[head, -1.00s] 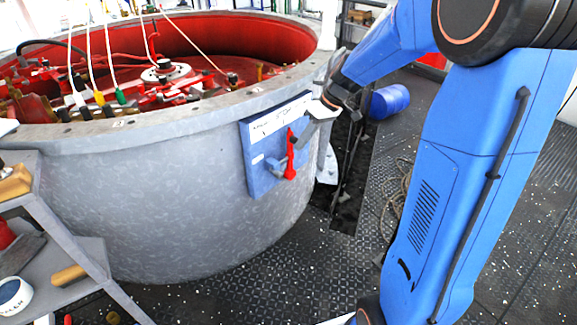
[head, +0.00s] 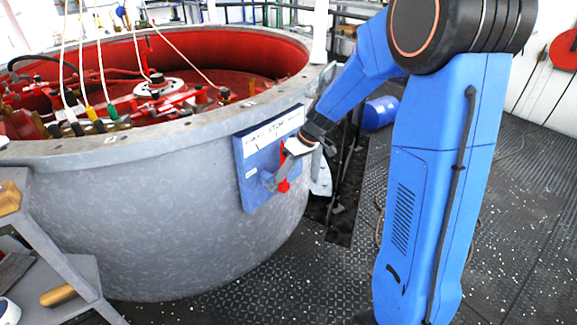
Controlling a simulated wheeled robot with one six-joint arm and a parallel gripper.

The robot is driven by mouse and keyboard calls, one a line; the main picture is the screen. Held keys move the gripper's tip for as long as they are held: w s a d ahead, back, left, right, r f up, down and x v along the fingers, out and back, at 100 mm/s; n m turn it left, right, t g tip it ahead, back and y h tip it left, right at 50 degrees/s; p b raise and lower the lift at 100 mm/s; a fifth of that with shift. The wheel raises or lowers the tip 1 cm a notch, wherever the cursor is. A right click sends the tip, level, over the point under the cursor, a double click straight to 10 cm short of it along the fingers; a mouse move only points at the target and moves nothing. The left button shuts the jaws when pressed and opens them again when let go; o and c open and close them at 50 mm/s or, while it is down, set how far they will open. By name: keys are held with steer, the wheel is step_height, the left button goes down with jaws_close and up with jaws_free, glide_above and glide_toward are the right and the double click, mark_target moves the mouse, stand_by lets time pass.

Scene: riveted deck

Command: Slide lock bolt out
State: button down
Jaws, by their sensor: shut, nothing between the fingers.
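The lock bolt shows as a red handle (head: 283,186) on a blue plate (head: 250,165) fixed to the side of the large grey round vessel. Most of the handle is hidden behind my gripper; its lower end and a bit of its upper part show. My gripper (head: 271,181) is shut and empty, reaching down and left across the front of the handle. Whether its fingers touch the handle or the bolt cannot be told. The grey bolt bar beside the handle is hard to tell from the fingers.
The grey vessel (head: 150,220) with a red inside fills the left. A grey shelf cart (head: 50,240) stands at the lower left. A blue drum (head: 380,112) lies behind my arm. The riveted deck (head: 510,250) is mostly clear at right.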

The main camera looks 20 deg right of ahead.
steer(key=shift+a+f, duration=0.3)
steer(key=shift+f, duration=0.25)
steer(key=shift+a, duration=0.1)
steer(key=s+a, duration=0.3)
steer(key=a, duration=0.3)
steer(key=shift+s, duration=0.4)
